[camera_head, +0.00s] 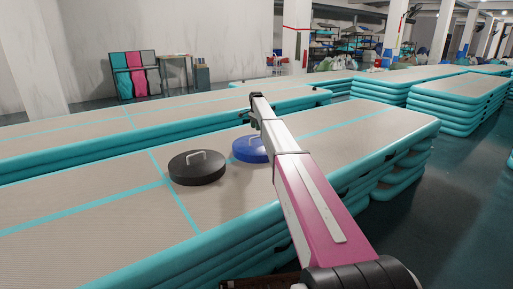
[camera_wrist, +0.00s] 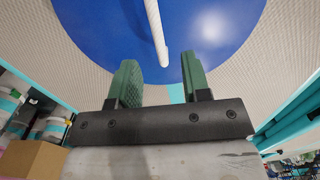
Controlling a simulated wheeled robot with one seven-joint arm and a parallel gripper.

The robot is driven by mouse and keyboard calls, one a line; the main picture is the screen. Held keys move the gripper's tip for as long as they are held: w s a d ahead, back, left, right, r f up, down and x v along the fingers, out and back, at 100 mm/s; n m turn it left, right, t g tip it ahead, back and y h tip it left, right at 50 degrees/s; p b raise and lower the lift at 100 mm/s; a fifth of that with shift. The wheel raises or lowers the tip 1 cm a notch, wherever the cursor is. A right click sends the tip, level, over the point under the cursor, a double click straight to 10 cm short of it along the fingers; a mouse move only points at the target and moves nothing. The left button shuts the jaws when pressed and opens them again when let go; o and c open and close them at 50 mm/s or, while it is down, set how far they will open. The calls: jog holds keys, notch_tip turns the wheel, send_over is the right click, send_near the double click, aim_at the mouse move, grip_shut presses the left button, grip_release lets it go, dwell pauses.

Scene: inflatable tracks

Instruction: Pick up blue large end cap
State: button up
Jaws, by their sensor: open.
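The blue large end cap (camera_head: 248,150) is a round blue disc with a pale handle, lying on the beige top of an inflatable track; my arm partly hides its right side in the head view. In the wrist view, the blue end cap (camera_wrist: 215,30) fills the top, and its white bar handle (camera_wrist: 155,30) runs down toward the space between my fingers. My gripper (camera_wrist: 160,78) is open, with its green fingers apart over the disc and nothing gripped. The handle's end appears between the fingertips; whether it touches either is not clear.
A black end cap (camera_head: 197,167) with a light handle lies left of the blue one on the same teal-edged track (camera_head: 130,205). More stacked tracks (camera_head: 460,100) stand behind and to the right. Dark open floor (camera_head: 440,220) lies at the right.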

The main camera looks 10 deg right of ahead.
aim_at(257, 137)
jog(key=f, duration=0.7)
jog(key=shift+d+f, duration=0.3)
jog(key=shift+f, duration=0.05)
grip_shut()
